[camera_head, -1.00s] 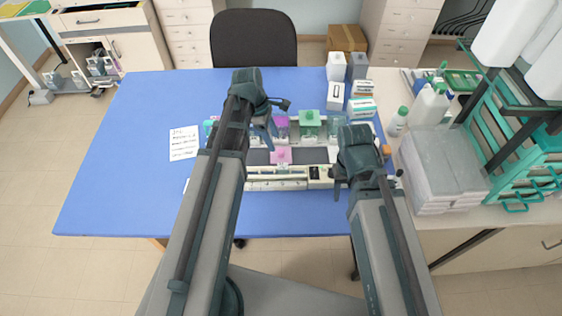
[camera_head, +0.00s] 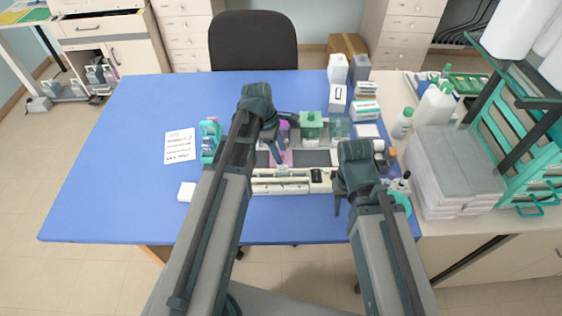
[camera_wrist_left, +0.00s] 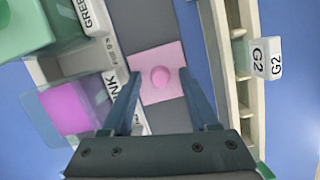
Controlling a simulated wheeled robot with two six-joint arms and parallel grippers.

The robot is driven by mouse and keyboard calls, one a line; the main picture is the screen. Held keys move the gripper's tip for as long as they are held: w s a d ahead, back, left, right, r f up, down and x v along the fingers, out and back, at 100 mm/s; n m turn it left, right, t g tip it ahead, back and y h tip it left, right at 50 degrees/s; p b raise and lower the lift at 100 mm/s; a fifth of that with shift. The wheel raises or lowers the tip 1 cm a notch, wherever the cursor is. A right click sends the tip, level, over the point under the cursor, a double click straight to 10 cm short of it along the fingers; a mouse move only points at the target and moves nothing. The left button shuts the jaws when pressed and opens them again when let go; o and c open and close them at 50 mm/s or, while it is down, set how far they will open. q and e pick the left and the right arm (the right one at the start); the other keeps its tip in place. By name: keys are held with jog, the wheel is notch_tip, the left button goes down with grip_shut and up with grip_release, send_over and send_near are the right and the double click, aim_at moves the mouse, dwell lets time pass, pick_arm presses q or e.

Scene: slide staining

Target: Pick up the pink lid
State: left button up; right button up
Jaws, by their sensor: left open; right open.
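The pink lid (camera_wrist_left: 172,58) is a flat square with a round knob, lying on a grey strip in the left wrist view. In the head view it (camera_head: 287,159) shows partly behind my left gripper (camera_head: 279,152). That gripper is open, with its fingertips (camera_wrist_left: 162,82) on either side of the lid's knob and nothing held; I cannot tell their height above it. The jar of pink stain (camera_wrist_left: 68,108) stands left of the lid, by a label partly hidden by a finger. My right gripper (camera_head: 341,200) is by the front right of the staining station, far from the lid.
A green jar (camera_wrist_left: 30,25) stands beyond the pink jar. A pale rack (camera_wrist_left: 238,95) with a tag reading G2 runs right of the lid. Bottles (camera_head: 402,123) and small boxes (camera_head: 366,110) stand to the right. The left of the blue table (camera_head: 110,165) is mostly clear.

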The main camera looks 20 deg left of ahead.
pick_arm(q)
grip_shut()
jog(key=shift+r, duration=0.2)
pick_arm(e)
jog(key=shift+r, duration=0.2)
pick_arm(q)
notch_tip(320, 180, up, 10)
jog(key=p, duration=1)
pick_arm(e)
notch_tip(320, 180, up, 10)
pick_arm(q)
jog(key=shift+w, duration=0.1)
pick_arm(e)
jog(key=shift+w, duration=0.1)
